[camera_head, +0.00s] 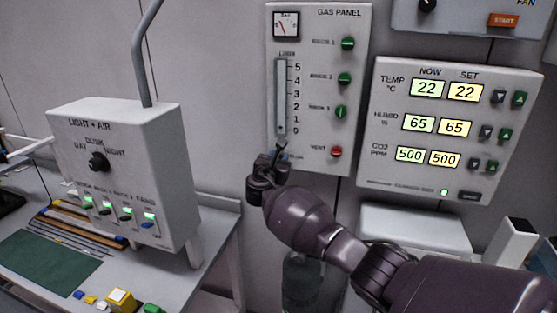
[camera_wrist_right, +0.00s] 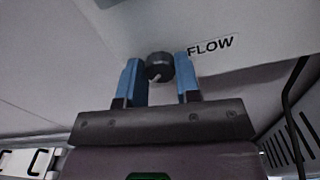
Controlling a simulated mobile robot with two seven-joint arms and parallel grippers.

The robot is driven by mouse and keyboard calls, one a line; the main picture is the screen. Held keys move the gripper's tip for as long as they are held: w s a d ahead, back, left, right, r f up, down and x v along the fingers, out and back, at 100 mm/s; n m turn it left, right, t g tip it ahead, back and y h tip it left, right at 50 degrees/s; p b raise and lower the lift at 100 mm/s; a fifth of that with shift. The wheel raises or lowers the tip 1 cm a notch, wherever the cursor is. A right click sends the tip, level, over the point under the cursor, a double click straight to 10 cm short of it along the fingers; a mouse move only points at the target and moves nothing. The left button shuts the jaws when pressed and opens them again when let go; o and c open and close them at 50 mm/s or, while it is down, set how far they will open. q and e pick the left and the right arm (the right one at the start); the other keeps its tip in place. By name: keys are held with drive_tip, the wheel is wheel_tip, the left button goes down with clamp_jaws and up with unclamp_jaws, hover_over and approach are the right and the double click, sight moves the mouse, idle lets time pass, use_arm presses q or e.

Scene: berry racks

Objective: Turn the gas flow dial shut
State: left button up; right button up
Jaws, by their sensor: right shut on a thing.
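The gas panel (camera_head: 351,90) hangs on the wall, with a gauge, a flow tube (camera_head: 282,95) marked 5 to 0, and several knobs. The gas flow dial (camera_wrist_right: 159,66) is a dark round knob with a pale mark, beside the FLOW label (camera_wrist_right: 211,46). My right gripper (camera_wrist_right: 160,80) is shut on the dial, one blue finger on each side. In the head view my right gripper (camera_head: 277,165) is at the panel's lower left corner and mostly hides the dial. My left gripper is out of view.
A light and air box (camera_head: 130,140) stands left on a bench with a green mat (camera_head: 45,258) and small coloured blocks. A climate panel (camera_head: 450,125) is on the wall to the right, with a fan box (camera_head: 470,18) above. A grey cylinder (camera_head: 305,275) stands below.

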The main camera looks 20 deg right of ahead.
drive_tip(key=shift+f+n, duration=0.1)
drive_tip(key=shift+n, duration=0.7)
drive_tip(key=o, duration=0.9)
drive_tip(key=shift+s+a, duration=0.1)
drive_tip(key=b+v, duration=0.1)
drive_tip(key=v, duration=0.9)
drive_tip(key=shift+s+a, duration=0.2)
drive_tip(key=shift+s, duration=0.05)
